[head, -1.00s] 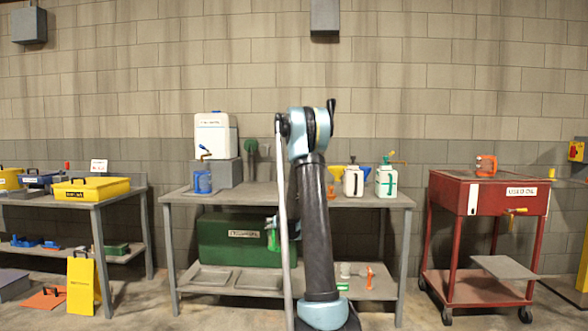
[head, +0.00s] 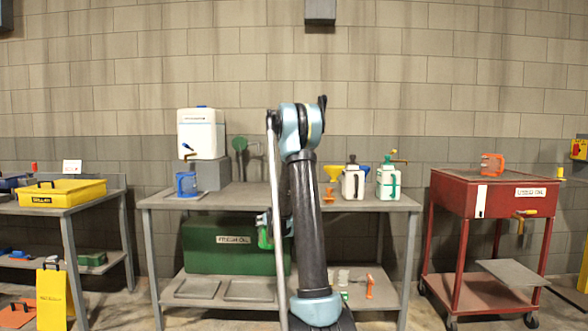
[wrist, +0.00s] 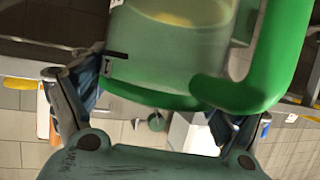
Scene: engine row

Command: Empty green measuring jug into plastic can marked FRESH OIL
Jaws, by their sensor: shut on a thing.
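My gripper (wrist: 155,105) is shut on the green measuring jug (wrist: 255,95), which fills the top of the wrist view. Yellowish liquid shows through its clear wall. In the head view the jug (head: 264,236) is a small green patch in front of the bench, mostly hidden behind my arm. Two white plastic cans stand at the right of the bench top, one with black trim (head: 352,184) and one with green trim (head: 388,184). A blue funnel is beside the green-trimmed can. Writing on the cans is too small to read.
The grey bench (head: 250,198) has clear room in its middle. A white container (head: 201,133) stands on a block at its left, with a blue jug (head: 186,184) beside it. A green chest (head: 205,250) sits on the lower shelf. A red cart (head: 455,195) stands right.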

